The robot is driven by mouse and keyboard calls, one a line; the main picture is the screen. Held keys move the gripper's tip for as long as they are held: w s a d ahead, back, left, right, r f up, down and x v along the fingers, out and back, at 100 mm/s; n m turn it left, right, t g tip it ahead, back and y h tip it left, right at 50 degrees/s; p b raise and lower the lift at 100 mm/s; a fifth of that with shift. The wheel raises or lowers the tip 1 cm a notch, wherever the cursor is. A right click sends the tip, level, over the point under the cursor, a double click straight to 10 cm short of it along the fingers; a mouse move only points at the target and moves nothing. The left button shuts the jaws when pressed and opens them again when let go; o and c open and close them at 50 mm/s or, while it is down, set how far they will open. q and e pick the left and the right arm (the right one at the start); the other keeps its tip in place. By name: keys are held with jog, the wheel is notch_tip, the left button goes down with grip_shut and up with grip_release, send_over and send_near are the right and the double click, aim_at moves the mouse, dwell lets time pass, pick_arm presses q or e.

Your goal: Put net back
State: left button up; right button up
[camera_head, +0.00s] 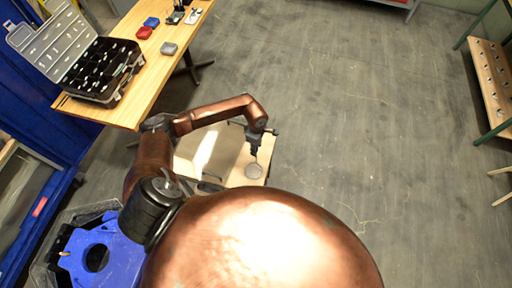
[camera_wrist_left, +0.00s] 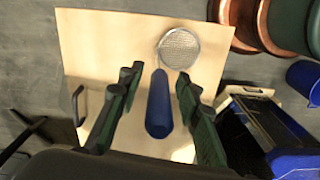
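The net has a round wire-mesh head (camera_wrist_left: 180,48) and a blue handle (camera_wrist_left: 158,105). In the left wrist view it lies over a pale wooden tabletop (camera_wrist_left: 95,40). In the head view its round head (camera_head: 254,171) shows just below my left gripper (camera_head: 254,151), over the small wooden table (camera_head: 237,178). In the left wrist view the dark green fingers of my left gripper (camera_wrist_left: 158,82) are open, one on each side of the handle, with gaps on both sides. I cannot tell how far above the handle they are. My right gripper is not in view.
A blue frame with a round hole (camera_head: 78,246) stands by a clear-walled tank at lower left. A wooden workbench (camera_head: 130,112) holds an open black case (camera_head: 103,71) and small red, blue and grey items. A perforated rack (camera_head: 490,75) stands far right. The floor between is clear.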

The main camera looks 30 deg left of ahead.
pick_arm(q)
jog(key=shift+r, duration=0.1)
notch_tip(320, 180, up, 11)
jog(key=b, duration=0.3)
jog(key=shift+r, duration=0.45)
